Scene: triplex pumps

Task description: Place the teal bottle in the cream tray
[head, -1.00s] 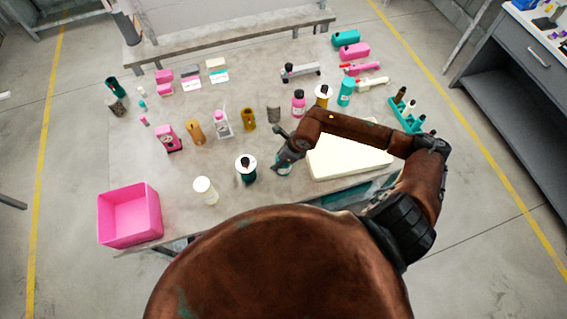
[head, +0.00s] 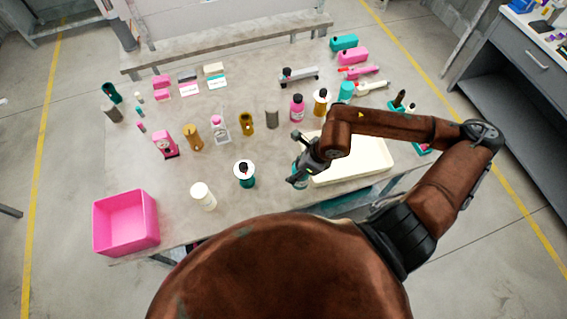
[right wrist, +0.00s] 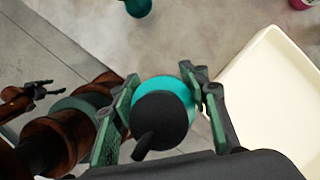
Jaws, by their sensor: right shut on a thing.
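A teal bottle with a black top (right wrist: 163,112) is held between the two fingers of my right gripper (right wrist: 161,77). In the head view the right gripper (head: 300,165) hides most of the bottle (head: 298,184). The shallow cream tray (head: 378,162) lies just right of the gripper, partly covered by my right arm. In the right wrist view the tray (right wrist: 268,85) is right of the bottle, and the bottle is outside its rim. My left gripper (right wrist: 42,90) shows small at the left of the right wrist view; its finger opening is unclear.
A teal bottle with a white collar (head: 245,175) and a white bottle (head: 203,196) stand left of the gripper. A pink bin (head: 127,222) is at the table's left corner. A pink bottle (head: 297,108) and several other items stand behind. The visible tray floor is empty.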

